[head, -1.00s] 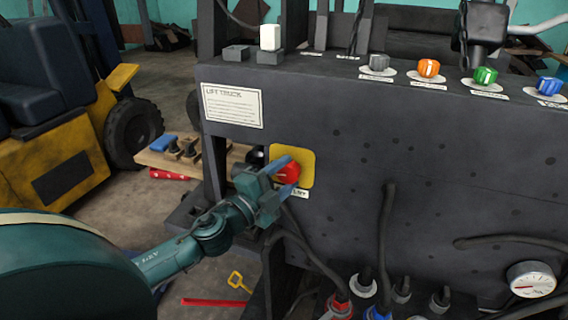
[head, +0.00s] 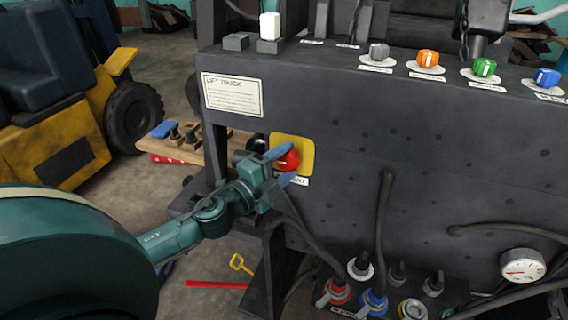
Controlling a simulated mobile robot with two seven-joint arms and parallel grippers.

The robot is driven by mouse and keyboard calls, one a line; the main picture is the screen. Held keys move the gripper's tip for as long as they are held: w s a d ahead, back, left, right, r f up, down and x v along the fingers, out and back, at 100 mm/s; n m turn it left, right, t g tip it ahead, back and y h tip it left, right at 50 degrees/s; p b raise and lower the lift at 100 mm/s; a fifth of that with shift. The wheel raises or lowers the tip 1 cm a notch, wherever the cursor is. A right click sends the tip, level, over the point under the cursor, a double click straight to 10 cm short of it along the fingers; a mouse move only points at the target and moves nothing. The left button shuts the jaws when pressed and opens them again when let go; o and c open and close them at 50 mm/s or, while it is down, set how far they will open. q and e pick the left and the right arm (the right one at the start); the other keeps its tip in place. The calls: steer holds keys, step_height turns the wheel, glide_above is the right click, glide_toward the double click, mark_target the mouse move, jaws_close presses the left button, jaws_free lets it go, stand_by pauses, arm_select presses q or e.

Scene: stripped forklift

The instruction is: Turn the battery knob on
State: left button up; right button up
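The red battery knob (head: 288,160) sits on a yellow plate (head: 305,150) on the dark front panel (head: 400,150) of the forklift. A white label below it is partly hidden. My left gripper (head: 280,166) is at the knob, with one blue finger above it and one below it. The fingers stand apart around the knob; whether they touch it is too small to tell. My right gripper is not in view.
Grey, orange, green and blue knobs (head: 427,60) line the panel's top ledge. Black cables (head: 384,220) and red and blue connectors (head: 373,302) are at the lower right, near a gauge (head: 522,266). A wooden board with tools (head: 190,148) is behind my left arm.

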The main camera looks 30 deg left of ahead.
arm_select(q)
steer(key=shift+o, duration=1.2)
steer(key=shift+s, duration=0.1)
steer(key=shift+s+f, duration=0.15)
steer(key=shift+s, duration=0.1)
steer(key=s+a+b, duration=0.2)
steer(key=s+b, duration=0.1)
steer(key=s, duration=0.9)
steer(key=shift+s+f+b, duration=0.2)
steer(key=shift+b, duration=0.15)
